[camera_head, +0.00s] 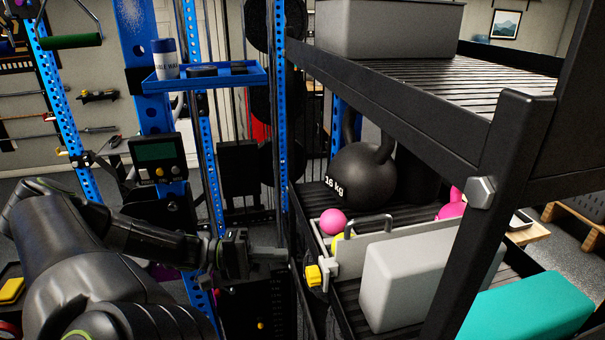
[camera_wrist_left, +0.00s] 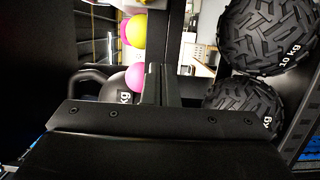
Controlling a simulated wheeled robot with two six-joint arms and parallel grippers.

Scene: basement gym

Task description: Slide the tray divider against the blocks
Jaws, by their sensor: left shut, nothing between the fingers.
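The tray divider (camera_head: 385,243) is a pale grey upright plate with a handle on top, set across the black slatted tray of the rack. A yellow clip (camera_head: 313,275) sits at its left end. A light grey block (camera_head: 415,278) and a teal block (camera_head: 525,306) lie on the near side of the divider. My left gripper (camera_head: 284,255) is shut and empty, left of the divider's end and apart from it. In the left wrist view its fingers (camera_wrist_left: 160,86) are together. My right gripper is not in view.
Beyond the divider are a pink ball (camera_head: 333,221), a partly hidden yellow ball (camera_head: 341,242) and a black kettlebell (camera_head: 362,176). The black rack post (camera_head: 490,220) and upper shelf (camera_head: 450,90) stand over the tray. Tread-patterned black balls (camera_wrist_left: 268,38) show in the left wrist view.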

